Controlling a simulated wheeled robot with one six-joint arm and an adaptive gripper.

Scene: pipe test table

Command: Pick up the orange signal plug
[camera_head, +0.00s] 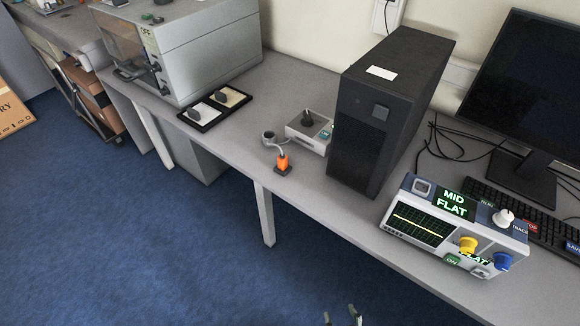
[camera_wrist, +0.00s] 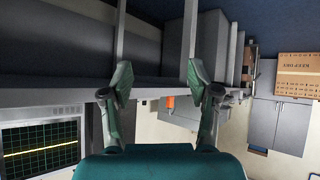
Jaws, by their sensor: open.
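The orange signal plug (camera_head: 283,162) stands upright on a small dark base near the front edge of the grey table in the head view. A grey cable runs from its top to a round grey piece (camera_head: 269,137) behind it. My gripper (camera_head: 341,316) shows only as two fingertips at the bottom edge of the head view, in front of the table and well apart from the plug. In the wrist view my gripper (camera_wrist: 160,92) is open and empty, its fingers wide apart. A small orange patch, the plug (camera_wrist: 170,102), shows far off between the fingers.
A small grey box with a black knob (camera_head: 309,131) stands just behind the plug. A tall black computer case (camera_head: 385,110) is to its right. The signal instrument (camera_head: 455,225) sits further right at the table's front edge. A black tray (camera_head: 204,123) lies left. Blue floor is clear.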

